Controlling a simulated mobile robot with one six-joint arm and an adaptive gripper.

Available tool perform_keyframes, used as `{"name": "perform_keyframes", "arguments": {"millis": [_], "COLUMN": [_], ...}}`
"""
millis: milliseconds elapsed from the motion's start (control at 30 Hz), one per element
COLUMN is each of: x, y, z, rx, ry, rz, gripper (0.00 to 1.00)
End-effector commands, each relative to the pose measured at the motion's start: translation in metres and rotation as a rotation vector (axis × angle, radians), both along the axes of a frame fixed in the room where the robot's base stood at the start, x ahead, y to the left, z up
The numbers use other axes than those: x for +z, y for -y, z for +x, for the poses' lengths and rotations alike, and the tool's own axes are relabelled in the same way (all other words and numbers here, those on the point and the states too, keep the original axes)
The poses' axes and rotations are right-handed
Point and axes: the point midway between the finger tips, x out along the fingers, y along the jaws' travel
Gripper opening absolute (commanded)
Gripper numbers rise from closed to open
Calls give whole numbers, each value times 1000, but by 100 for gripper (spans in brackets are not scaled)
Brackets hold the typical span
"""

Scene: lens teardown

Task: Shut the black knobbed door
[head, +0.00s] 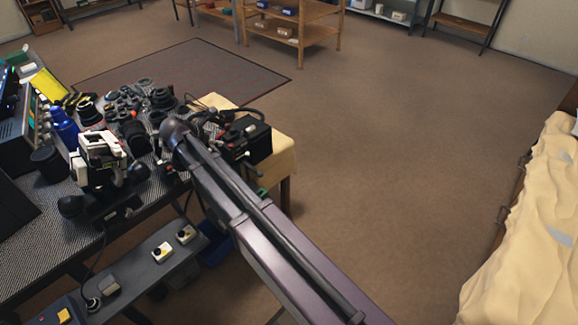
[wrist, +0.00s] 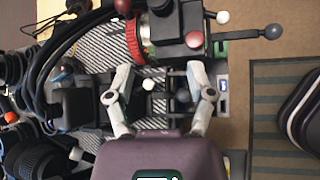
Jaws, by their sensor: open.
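My gripper (wrist: 160,97) is open in the wrist view, its two pale fingers spread apart over the crowded bench. Between and just beyond the fingers are a small white knob (wrist: 148,85) and a dark knob (wrist: 183,96). Ahead of the fingers is a black device (wrist: 178,22) with a red knob (wrist: 194,40), a white knob (wrist: 223,17) and a dark ball-ended lever (wrist: 272,32) reaching right. I cannot tell which part is the black knobbed door, or how far open it stands. In the head view my arm hides the gripper; a black box (head: 250,143) shows beside it.
Black cables (wrist: 50,70) and dark parts crowd the left of the wrist view. In the head view, the bench (head: 40,205) holds a white-and-black device (head: 100,158), a blue bottle (head: 64,128) and several lens parts. Open floor (head: 390,130) lies to the right.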

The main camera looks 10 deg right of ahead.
Motion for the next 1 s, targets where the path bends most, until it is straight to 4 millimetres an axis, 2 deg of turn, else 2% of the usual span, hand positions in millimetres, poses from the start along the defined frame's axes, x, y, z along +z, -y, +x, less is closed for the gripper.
{"name": "perform_keyframes", "arguments": {"millis": [33, 1000], "x": [7, 83], "y": [-2, -55], "z": [-3, -63], "rx": [1, 1], "ry": [-1, -3], "rz": [0, 2], "gripper": [69, 69]}}
